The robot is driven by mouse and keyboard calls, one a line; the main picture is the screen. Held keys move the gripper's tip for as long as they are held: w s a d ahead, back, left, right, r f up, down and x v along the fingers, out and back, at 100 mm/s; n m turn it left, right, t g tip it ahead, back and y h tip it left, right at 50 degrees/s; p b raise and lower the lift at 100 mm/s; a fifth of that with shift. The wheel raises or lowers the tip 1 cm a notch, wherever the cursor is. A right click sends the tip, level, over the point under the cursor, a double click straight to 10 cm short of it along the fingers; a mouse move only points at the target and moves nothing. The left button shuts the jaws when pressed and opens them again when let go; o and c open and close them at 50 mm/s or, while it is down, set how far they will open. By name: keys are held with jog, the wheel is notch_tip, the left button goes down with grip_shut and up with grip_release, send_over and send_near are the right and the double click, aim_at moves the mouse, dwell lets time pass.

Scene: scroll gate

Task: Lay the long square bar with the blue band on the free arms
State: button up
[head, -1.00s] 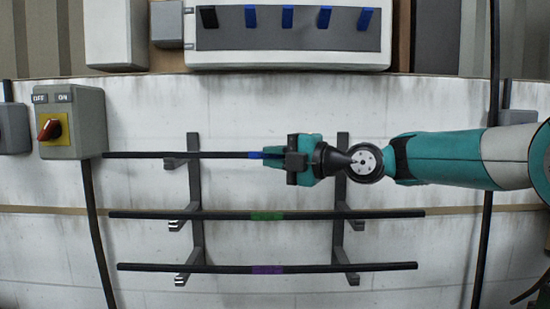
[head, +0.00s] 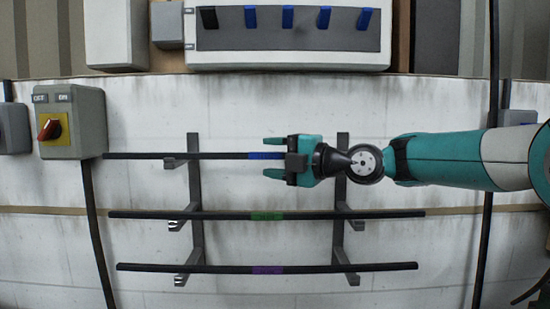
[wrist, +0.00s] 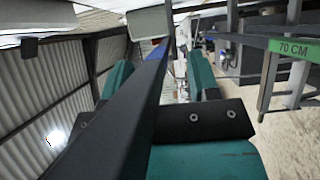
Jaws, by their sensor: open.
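The long dark square bar (head: 222,156) with the blue band (head: 262,155) lies level along the top pair of rack arms in the head view. Its left part rests over the top left arm (head: 169,163); its right part and the top right arm are hidden behind my gripper. My gripper (head: 268,158) is open, its fingers above and below the bar at the blue band. In the wrist view the bar (wrist: 118,110) runs between the spread fingers (wrist: 162,72), with the blue band (wrist: 156,50) farther along.
A bar with a green band (head: 268,216) lies on the middle arms and one with a purple band (head: 267,269) on the lower arms. A grey switch box (head: 88,120) with a red knob stands close to the bar's left end. A panel with blue pegs (head: 290,40) is above.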

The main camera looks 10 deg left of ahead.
jog(key=s+d+b, duration=0.3)
jog(key=s+b, duration=0.9)
jog(key=b, duration=0.3)
jog(key=shift+s+d, duration=0.15)
jog(key=shift+s, duration=0.15)
dwell(0.8)
dwell(0.3)
